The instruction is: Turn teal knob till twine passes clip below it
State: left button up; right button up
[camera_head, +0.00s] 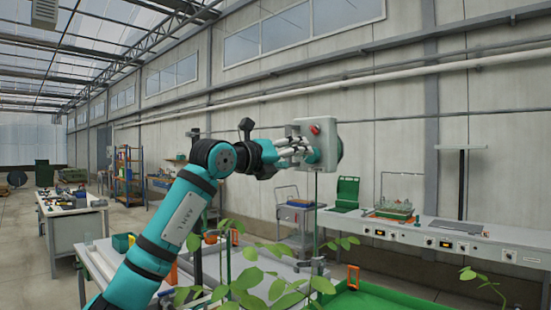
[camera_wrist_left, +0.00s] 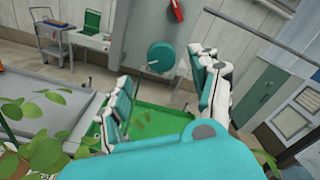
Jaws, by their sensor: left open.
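The teal knob (camera_wrist_left: 160,57) sits on a grey box in the left wrist view, with a pale mark near its lower edge. My left gripper (camera_head: 304,150) is in front of the box, fingers toward the knob. A thin dark line, perhaps the twine (camera_head: 316,215), hangs below the box. A small grey piece, possibly the clip (camera_head: 318,264), is near its foot. My right gripper is out of view.
Leafy plants (camera_head: 255,285) and a green tray (camera_head: 375,301) are below. A grey cart (camera_head: 296,215) and a long white bench (camera_head: 470,240) stand behind.

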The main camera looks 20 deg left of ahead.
pick_arm(q)
jog(key=v, duration=0.6)
jog(key=shift+s, duration=0.2)
